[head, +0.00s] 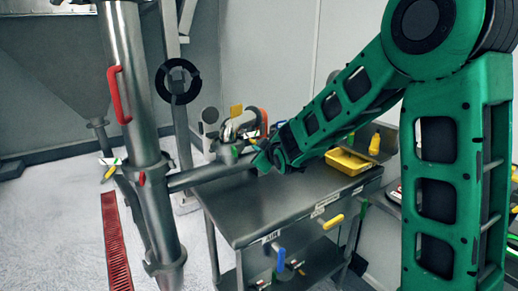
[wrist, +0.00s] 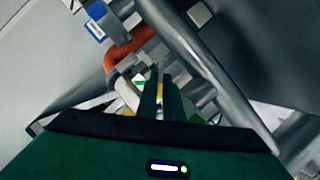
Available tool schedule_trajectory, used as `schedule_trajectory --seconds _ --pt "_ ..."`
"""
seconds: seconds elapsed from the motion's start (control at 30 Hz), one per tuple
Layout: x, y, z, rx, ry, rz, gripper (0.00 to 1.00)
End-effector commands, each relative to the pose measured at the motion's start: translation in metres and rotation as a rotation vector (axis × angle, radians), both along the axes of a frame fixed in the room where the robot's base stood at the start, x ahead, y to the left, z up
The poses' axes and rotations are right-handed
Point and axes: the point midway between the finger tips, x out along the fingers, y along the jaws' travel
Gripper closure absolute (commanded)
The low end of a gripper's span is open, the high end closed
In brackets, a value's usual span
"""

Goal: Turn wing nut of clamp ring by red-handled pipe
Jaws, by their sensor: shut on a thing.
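A steel pipe (head: 125,75) with a red handle (head: 118,95) stands at the left in the head view. A side pipe (head: 208,174) runs from it toward my gripper (head: 262,160). In the wrist view my gripper (wrist: 161,82) has its dark fingers close together among metal fittings. The fingers are shut on a small part, likely the wing nut, which they mostly hide. A pale metal fitting, perhaps the clamp ring (wrist: 125,74), is just left of the fingertips. An orange-red curved handle (wrist: 122,52) is beyond it. The exact contact is unclear.
A steel table (head: 270,205) stands below my arm, with a yellow tray (head: 349,161) and a yellow bottle (head: 375,143) at its right. A long pipe (wrist: 215,65) passes close right of the fingers. A red floor grate (head: 116,245) lies at the left.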

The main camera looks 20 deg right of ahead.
Motion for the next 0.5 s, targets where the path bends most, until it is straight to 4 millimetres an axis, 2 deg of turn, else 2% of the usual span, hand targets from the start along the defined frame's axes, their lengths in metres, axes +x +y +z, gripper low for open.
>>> schedule_trajectory --seconds 0.5 --pt "-0.0012 -0.0025 -0.0043 -0.036 -0.001 -0.004 1.0"
